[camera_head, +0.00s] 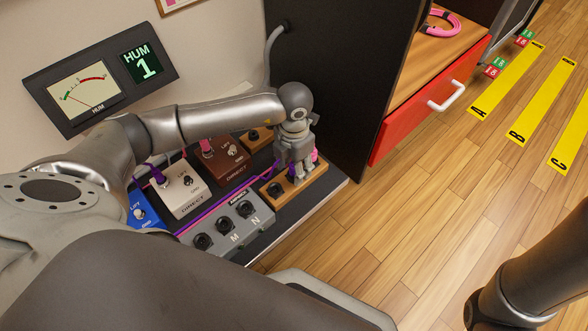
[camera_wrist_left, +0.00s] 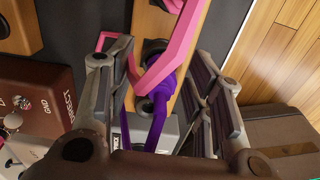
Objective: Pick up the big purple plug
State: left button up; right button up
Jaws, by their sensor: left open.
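The purple plug (camera_wrist_left: 162,98) shows in the left wrist view, between the two fingers of my left gripper (camera_wrist_left: 163,65). Its purple cable runs toward the bottom of that view. A pink cable and plug (camera_wrist_left: 180,45) crosses right beside it and partly covers it. My left gripper is open, with its fingers on either side of the plugs. In the head view, my left gripper (camera_head: 297,172) reaches down over a wooden jack box (camera_head: 312,180) and mostly hides the plugs there. Whether the fingers touch the purple plug cannot be told. My right gripper is out of view.
A grey jack box (camera_head: 228,228), a brown pedal (camera_head: 222,162), a white pedal (camera_head: 183,193) and a blue pedal (camera_head: 142,217) crowd the shelf left of my gripper. A dark cabinet side (camera_head: 345,90) stands close on the right.

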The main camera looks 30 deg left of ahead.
pick_arm(q)
grip_shut()
